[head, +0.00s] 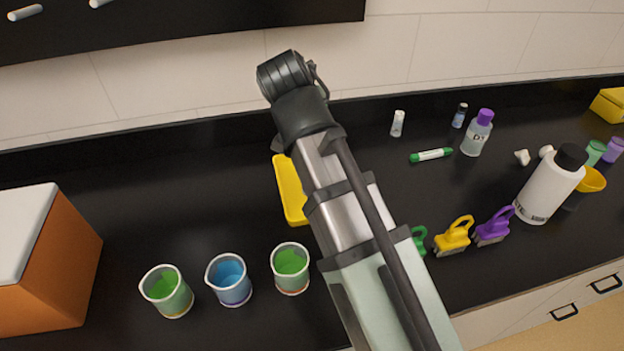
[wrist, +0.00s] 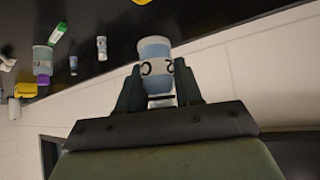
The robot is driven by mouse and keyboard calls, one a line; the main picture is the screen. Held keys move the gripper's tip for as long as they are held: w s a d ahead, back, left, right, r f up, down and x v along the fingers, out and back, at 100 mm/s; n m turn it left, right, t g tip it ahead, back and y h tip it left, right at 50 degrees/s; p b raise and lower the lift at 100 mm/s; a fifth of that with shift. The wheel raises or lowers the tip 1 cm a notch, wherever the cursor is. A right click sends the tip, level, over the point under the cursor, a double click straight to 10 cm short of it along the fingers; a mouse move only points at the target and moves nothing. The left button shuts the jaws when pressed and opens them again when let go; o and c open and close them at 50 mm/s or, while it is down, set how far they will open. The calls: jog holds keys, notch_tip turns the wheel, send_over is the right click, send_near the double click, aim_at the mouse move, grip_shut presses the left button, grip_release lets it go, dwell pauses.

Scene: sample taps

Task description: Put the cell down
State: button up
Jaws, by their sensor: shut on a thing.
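In the wrist view my gripper (wrist: 159,82) is shut on a pale blue and white piece with dark curved marks, which I take to be the cell (wrist: 155,50). The cell sticks out beyond the fingertips, with the black counter and pale wall behind it. I cannot tell how far it is from the counter. In the head view my arm crosses the middle, and the fingers and the cell are hidden behind it. A yellow tray (head: 290,190) lies on the counter, partly covered by my arm.
Beakers of green (head: 167,290), blue (head: 229,280) and green liquid (head: 291,268) stand at the front left, beside an orange box (head: 50,265). A small vial (head: 398,123), a green marker (head: 431,155), brushes (head: 453,236) and bottles (head: 550,184) stand or lie on the right.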

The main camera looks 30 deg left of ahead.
jog(key=shift+s+d+f+m+h, duration=0.1)
jog(key=shift+d+f+m+h, duration=0.15)
jog(key=shift+m, duration=0.25)
jog(key=shift+f, duration=0.5)
notch_tip(320, 180, down, 9)
jog(key=shift+a+f, duration=0.1)
jog(key=shift+f, duration=0.1)
jog(key=o, duration=1)
jog(key=shift+r, duration=0.15)
jog(key=v, duration=1.2)
jog(key=shift+s+a, duration=0.1)
jog(key=shift+a, duration=0.05)
